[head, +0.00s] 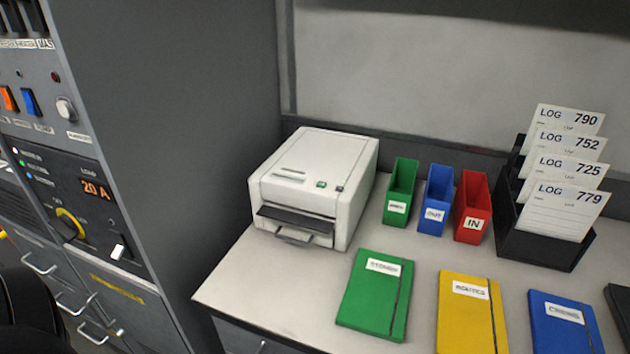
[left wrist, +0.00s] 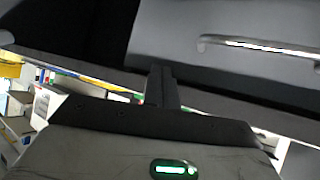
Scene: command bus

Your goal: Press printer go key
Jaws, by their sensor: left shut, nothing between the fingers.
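The white printer (head: 350,160) sits on the left part of the desk in the head view. Its top carries a small green key (head: 321,184) and a small dark key (head: 339,189), and no gripper is near them. Lettering on the keys is too small to read. A dark paper slot is in its front. In the left wrist view my left gripper (left wrist: 161,88) is shut and empty, near a grey panel with a bar handle (left wrist: 255,44). My left gripper is not seen in the head view. My right gripper is in neither view.
Green, blue and red file boxes stand right of the printer, before a black card rack (head: 545,238). Green (head: 372,300), yellow and blue notebooks lie in front. A tall grey control cabinet (head: 140,200) rises left of the desk (head: 250,300). The space above the printer is clear.

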